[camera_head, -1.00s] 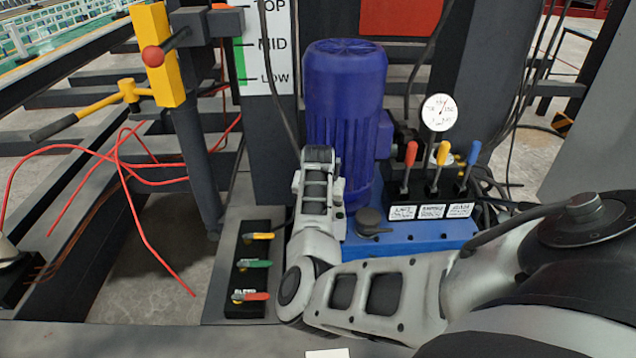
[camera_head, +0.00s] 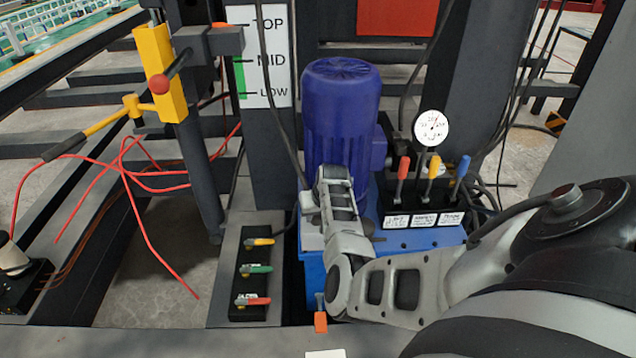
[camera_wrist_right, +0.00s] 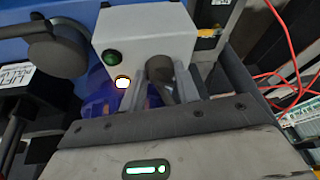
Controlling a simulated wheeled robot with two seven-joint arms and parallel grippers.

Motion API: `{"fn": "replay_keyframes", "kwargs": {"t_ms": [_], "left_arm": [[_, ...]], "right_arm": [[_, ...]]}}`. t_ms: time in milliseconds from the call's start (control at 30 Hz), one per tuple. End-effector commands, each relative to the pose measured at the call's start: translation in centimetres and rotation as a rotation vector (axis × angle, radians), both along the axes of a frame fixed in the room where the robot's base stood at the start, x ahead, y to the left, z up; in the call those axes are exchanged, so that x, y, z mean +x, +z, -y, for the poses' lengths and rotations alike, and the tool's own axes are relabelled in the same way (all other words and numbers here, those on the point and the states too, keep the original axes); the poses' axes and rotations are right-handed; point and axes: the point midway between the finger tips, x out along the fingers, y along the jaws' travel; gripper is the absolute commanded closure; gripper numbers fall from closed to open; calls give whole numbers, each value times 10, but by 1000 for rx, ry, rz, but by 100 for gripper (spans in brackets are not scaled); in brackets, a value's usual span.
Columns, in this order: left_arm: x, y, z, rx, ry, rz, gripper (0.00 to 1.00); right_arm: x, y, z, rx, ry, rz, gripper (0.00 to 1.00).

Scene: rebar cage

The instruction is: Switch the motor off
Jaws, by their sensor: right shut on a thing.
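The blue motor (camera_head: 342,110) stands upright on a blue tank (camera_head: 400,240) in the head view. My right arm reaches in from the right and its wrist stands in front of the motor's lower part. In the right wrist view a light grey switch box (camera_wrist_right: 145,35) carries a green button (camera_wrist_right: 112,57), a lit whitish button (camera_wrist_right: 123,82) and a dark knob (camera_wrist_right: 185,82). My right gripper (camera_wrist_right: 168,82) is shut on the dark knob, one finger on each side. The head view mostly hides this box behind my wrist. My left gripper is not in view.
Three levers with red, yellow and blue handles (camera_head: 432,170) and a pressure gauge (camera_head: 431,128) stand right of the motor. A valve panel (camera_head: 246,290) lies to the left. An orange handle (camera_head: 320,321) sits below my wrist. Red cables (camera_head: 150,235) hang at left.

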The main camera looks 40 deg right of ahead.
Motion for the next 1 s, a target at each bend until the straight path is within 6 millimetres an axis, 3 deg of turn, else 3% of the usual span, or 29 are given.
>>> {"fn": "replay_keyframes", "kwargs": {"t_ms": [233,267,300,667,767,1000], "left_arm": [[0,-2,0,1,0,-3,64],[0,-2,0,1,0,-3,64],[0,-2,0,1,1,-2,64],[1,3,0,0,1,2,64],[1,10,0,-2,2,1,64],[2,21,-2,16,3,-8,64]], "right_arm": [[0,-1,0,0,2,-2,91],[0,-1,0,0,2,-2,63],[0,-1,0,0,2,-2,60],[-2,6,0,-2,-1,0,60],[-6,19,-2,-3,-1,1,60],[-26,70,-9,-3,-1,2,60]]}}
